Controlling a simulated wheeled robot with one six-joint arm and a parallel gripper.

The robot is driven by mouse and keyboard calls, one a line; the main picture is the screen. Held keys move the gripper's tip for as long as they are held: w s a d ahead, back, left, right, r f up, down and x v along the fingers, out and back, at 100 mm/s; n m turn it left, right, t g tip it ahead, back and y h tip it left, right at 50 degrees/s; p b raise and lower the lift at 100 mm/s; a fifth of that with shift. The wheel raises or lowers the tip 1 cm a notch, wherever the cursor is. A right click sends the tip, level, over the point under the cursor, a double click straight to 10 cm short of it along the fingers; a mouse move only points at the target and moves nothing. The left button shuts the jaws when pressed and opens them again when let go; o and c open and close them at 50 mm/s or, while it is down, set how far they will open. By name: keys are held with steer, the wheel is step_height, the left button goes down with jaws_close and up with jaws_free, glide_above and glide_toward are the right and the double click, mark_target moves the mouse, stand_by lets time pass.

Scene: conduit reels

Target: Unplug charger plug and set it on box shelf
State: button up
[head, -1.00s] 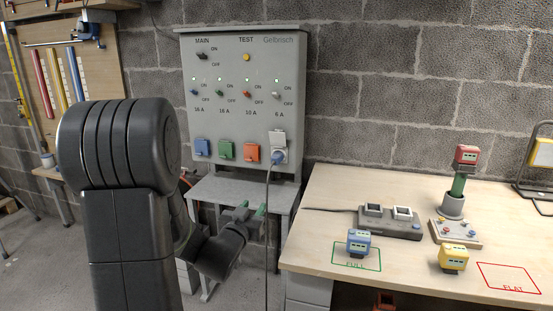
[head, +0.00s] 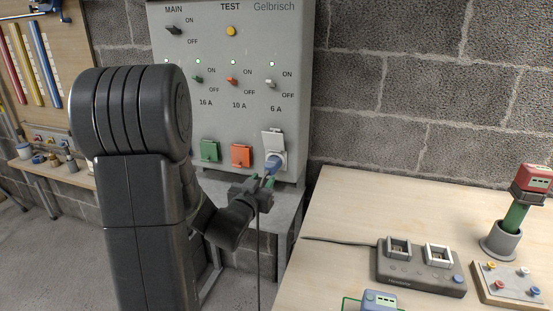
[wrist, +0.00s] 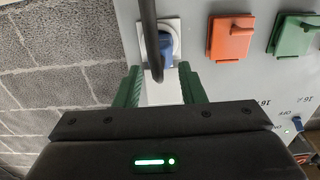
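The blue charger plug (head: 273,163) sits in the 6 A socket under a raised white flap, at the lower right of the grey box (head: 290,125). Its dark cable hangs down. In the wrist view the plug (wrist: 166,48) stands in its white socket, with the cable crossing in front. My gripper (head: 266,181) is just in front of and below the plug. In the wrist view its green fingers (wrist: 160,85) are spread, with a gap between them and the plug just beyond the tips. The grey box shelf (head: 287,212) lies below the box, partly hidden by my arm.
Orange (head: 242,155) and green (head: 210,150) socket covers are left of the plug. The wooden table (head: 330,215) at right holds a grey charger dock (head: 420,278) and a red-topped battery (head: 533,178) on a green handle. The shelf's visible right part looks bare.

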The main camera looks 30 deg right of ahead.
mark_target(272, 166)
steer(key=shift+s+a, duration=0.1)
steer(key=o, duration=0.5)
steer(key=shift+c, duration=0.2)
steer(key=shift+p+x, duration=0.4)
steer(key=shift+x, duration=4.1)
steer(key=shift+b, duration=0.55)
jaws_close()
steer(key=shift+b+v, duration=0.75)
steer(key=shift+v, duration=2.2)
